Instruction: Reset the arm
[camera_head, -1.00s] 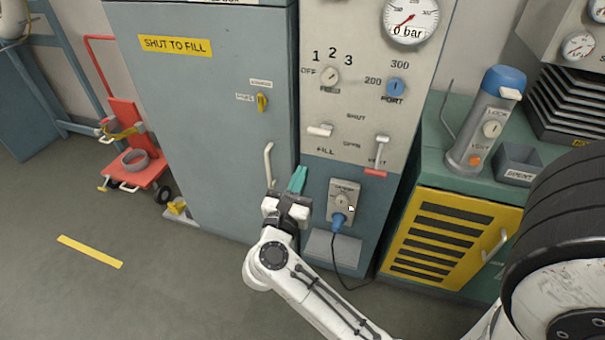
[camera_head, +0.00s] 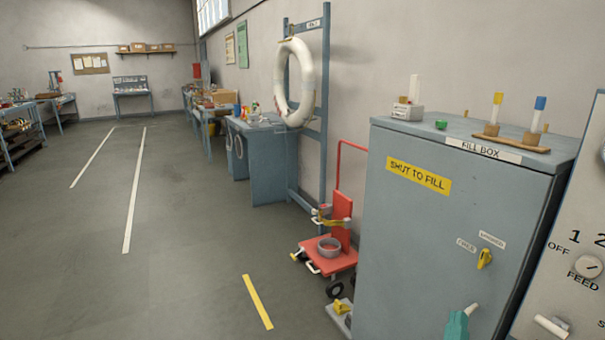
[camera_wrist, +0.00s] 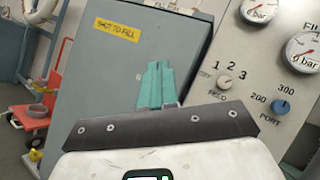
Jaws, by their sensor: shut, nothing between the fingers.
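My gripper (camera_wrist: 156,85) shows in the wrist view with its teal fingers together and nothing between them. It points at the grey-blue fill box, apart from it as far as I can tell. In the head view only the tip of my gripper (camera_head: 458,324) shows at the bottom edge, in front of the lower part of the fill box door (camera_head: 410,240). The rest of my arm is out of the head view.
The control panel (camera_head: 570,250) with dials stands right of the fill box; its gauges (camera_wrist: 259,10) show in the wrist view. A red trolley (camera_head: 330,258) stands left of the box. Benches line the wall behind. The floor (camera_head: 150,270) at the left is clear.

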